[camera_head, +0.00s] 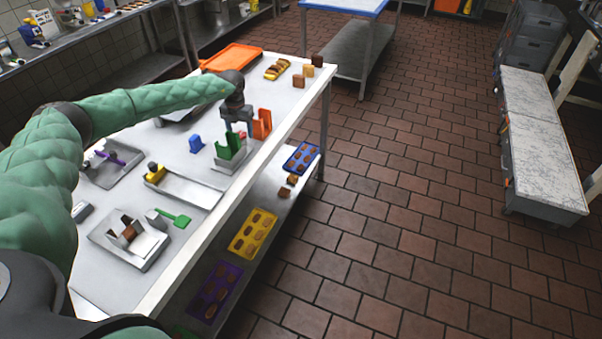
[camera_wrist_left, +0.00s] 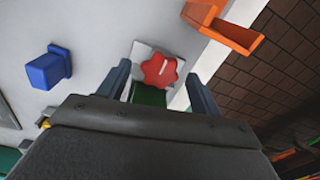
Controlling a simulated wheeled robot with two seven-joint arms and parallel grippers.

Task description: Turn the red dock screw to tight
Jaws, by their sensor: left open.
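The red dock screw (camera_wrist_left: 160,70) is a lobed red knob with a pale line on it, seen in the left wrist view. It sits on a light plate (camera_wrist_left: 143,50) beside a green block, which also shows as the green dock (camera_head: 229,147) in the head view. My left gripper (camera_wrist_left: 158,88) is open, with one finger on each side of the screw and a visible gap to it. My right gripper does not show.
A blue block (camera_head: 196,144) stands left of the dock and an orange holder (camera_head: 261,125) stands right of it. A metal tray (camera_head: 186,188) with a yellow piece and a tray with brown pieces (camera_head: 130,238) lie nearer. An orange tray (camera_head: 232,57) is at the far end.

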